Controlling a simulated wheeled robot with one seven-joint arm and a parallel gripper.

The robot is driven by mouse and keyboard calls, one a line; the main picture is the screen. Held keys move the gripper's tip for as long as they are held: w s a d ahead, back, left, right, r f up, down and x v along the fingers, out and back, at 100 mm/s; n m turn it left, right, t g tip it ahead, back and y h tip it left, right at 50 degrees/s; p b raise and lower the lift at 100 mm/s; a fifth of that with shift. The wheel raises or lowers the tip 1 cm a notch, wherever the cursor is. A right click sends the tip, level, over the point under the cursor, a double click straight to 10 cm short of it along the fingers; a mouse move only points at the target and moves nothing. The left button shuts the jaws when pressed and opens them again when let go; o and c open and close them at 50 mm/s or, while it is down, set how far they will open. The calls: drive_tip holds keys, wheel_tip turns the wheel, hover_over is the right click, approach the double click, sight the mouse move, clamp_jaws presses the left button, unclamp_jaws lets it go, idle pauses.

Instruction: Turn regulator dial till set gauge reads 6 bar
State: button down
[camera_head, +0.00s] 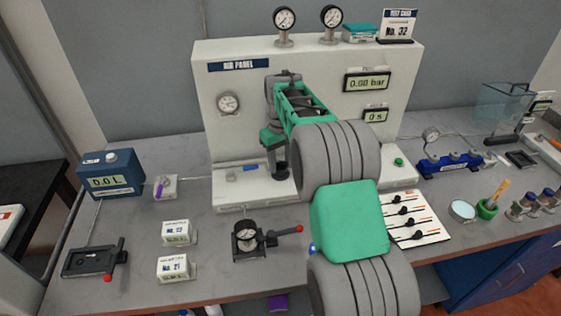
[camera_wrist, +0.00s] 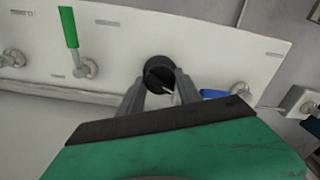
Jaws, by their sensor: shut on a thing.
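A black round dial (camera_wrist: 160,72) with a pale pointer mark sits on the white ledge of the air panel (camera_head: 235,72). My gripper (camera_wrist: 161,77) is shut on this dial, with one finger on each side of it. In the head view my gripper (camera_head: 281,166) reaches straight down to the ledge. Two round gauges, a left one (camera_head: 284,19) and a right one (camera_head: 331,17), stand on top of the panel. A smaller gauge (camera_head: 228,103) is on the panel's face. I cannot tell which is the set gauge, and their readings are too small to tell.
A blue lever handle (camera_wrist: 214,94) is close beside my gripper, and a green lever handle (camera_wrist: 69,27) is farther off on the ledge. A display (camera_head: 367,83) reads 0.00 bar. My arm hides part of the panel. A red-knobbed device (camera_head: 247,237) stands in front.

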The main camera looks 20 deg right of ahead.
sight(280, 162)
drive_tip(key=m, duration=1.3)
drive_tip(key=shift+m, duration=0.4)
drive_tip(key=m, duration=1.3)
drive_tip(key=c, duration=0.8)
unclamp_jaws()
drive_tip(key=shift+r, duration=0.1)
wheel_tip(280, 162, up, 8)
drive_tip(key=shift+f+b, duration=0.2)
drive_tip(key=shift+b, duration=0.25)
